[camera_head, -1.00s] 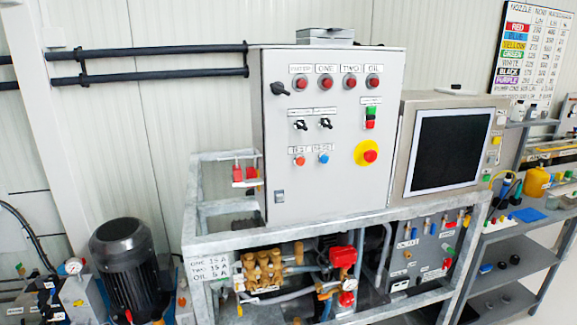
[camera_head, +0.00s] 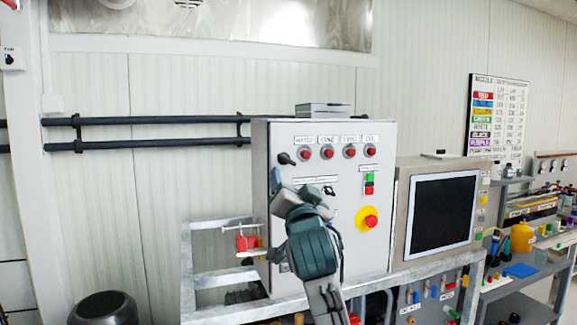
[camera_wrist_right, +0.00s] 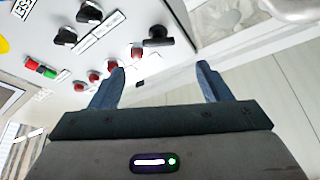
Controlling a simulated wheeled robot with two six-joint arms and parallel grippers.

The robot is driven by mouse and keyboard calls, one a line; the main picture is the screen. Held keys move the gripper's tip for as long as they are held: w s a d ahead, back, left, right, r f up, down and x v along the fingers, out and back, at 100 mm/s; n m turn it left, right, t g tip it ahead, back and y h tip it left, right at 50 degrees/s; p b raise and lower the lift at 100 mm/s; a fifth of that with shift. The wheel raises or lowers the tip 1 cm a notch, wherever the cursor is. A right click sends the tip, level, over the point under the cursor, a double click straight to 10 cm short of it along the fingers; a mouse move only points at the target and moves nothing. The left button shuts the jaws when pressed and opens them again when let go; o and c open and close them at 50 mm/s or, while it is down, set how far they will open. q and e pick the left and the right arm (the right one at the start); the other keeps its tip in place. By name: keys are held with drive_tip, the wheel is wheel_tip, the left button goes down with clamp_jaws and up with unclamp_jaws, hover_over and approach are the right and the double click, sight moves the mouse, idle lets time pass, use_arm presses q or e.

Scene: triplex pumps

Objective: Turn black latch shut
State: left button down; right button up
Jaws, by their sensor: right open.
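The black latch (camera_head: 285,158) is a small dark handle at the upper left of the grey control cabinet's front (camera_head: 345,255). In the right wrist view the latch (camera_wrist_right: 158,40) lies ahead of the fingertips, roughly in line with the gap between them. My right gripper (camera_head: 278,178) is just below the latch in the head view, in front of the cabinet. In the wrist view its two blue-grey fingers (camera_wrist_right: 160,70) are spread apart with nothing between them. I see no contact with the latch. My left gripper is not in view.
Red lamps (camera_head: 327,152) sit right of the latch; a knob (camera_head: 329,190) and a yellow-ringed red button (camera_head: 368,219) are lower. The cabinet's left edge is close to the latch. A dark screen (camera_head: 441,218) stands to the right.

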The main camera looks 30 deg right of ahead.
sight(287, 161)
drive_tip(key=p+x, duration=0.3)
drive_tip(key=x, duration=0.5)
drive_tip(key=shift+w+d+r, duration=0.15)
drive_tip(key=shift+w+d, duration=0.1)
drive_tip(key=shift+w, duration=0.1)
drive_tip(key=shift+w+d, duration=0.2)
drive_tip(key=shift+w, duration=0.15)
drive_tip(key=shift+c, duration=0.2)
drive_tip(key=c, duration=0.9)
